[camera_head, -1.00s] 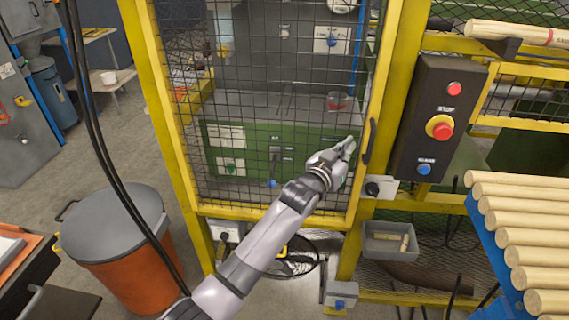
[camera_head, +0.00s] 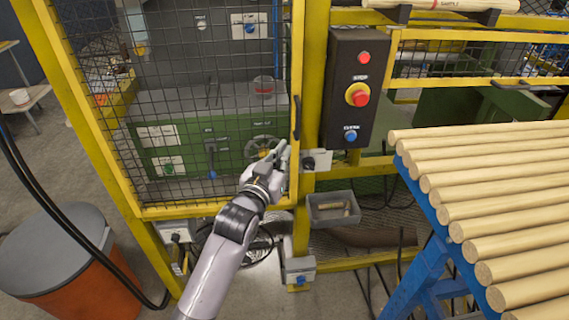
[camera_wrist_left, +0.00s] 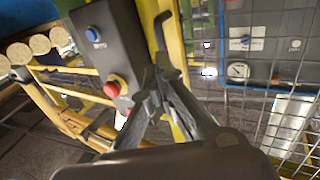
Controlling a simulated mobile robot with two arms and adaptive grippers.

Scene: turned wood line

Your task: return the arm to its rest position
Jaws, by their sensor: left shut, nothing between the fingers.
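My left arm comes in from the bottom of the head view. Its gripper (camera_head: 280,158) is shut and empty, in front of the right edge of the yellow-framed mesh door (camera_head: 215,206), below the black door handle (camera_head: 297,117). In the left wrist view the shut fingers (camera_wrist_left: 165,80) point toward the yellow frame, with the control box (camera_wrist_left: 115,45) to their left and the mesh to their right. I cannot tell whether the fingertips touch the frame. My right gripper is not in view.
The control box (camera_head: 352,75) carries a red stop button (camera_head: 358,95) and a blue button. Wooden rods (camera_head: 480,180) lie on a blue stand (camera_head: 425,275) at right. A grey bin (camera_head: 333,208) hangs below the box. An orange drum (camera_head: 60,290) stands at lower left.

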